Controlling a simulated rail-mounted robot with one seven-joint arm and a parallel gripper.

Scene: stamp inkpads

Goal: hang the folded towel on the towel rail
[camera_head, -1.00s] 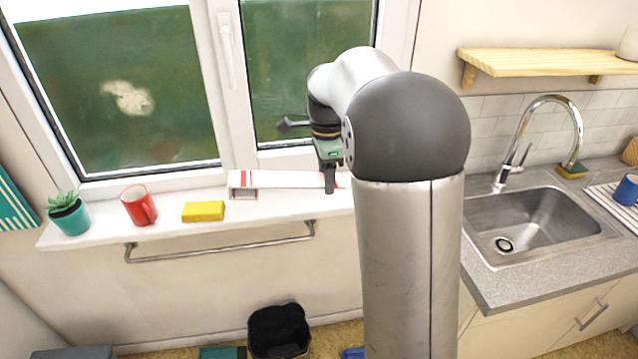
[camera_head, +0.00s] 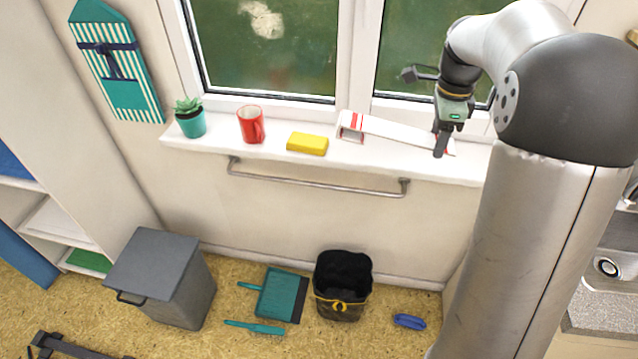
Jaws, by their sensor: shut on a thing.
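The folded towel (camera_head: 392,133) is white with red stripes and lies on the right part of the white window sill. Its left end shows a fold opening. My gripper (camera_head: 441,141) points down at the towel's right end and is shut on it; the exact grip is partly hidden by the fingers. The towel rail (camera_head: 318,184) is a bare metal bar on the wall just below the sill, to the left of and lower than my gripper.
Below are a black bin (camera_head: 343,285), a teal dustpan (camera_head: 277,294) and a grey lidded bin (camera_head: 160,275). The wall below the rail is clear.

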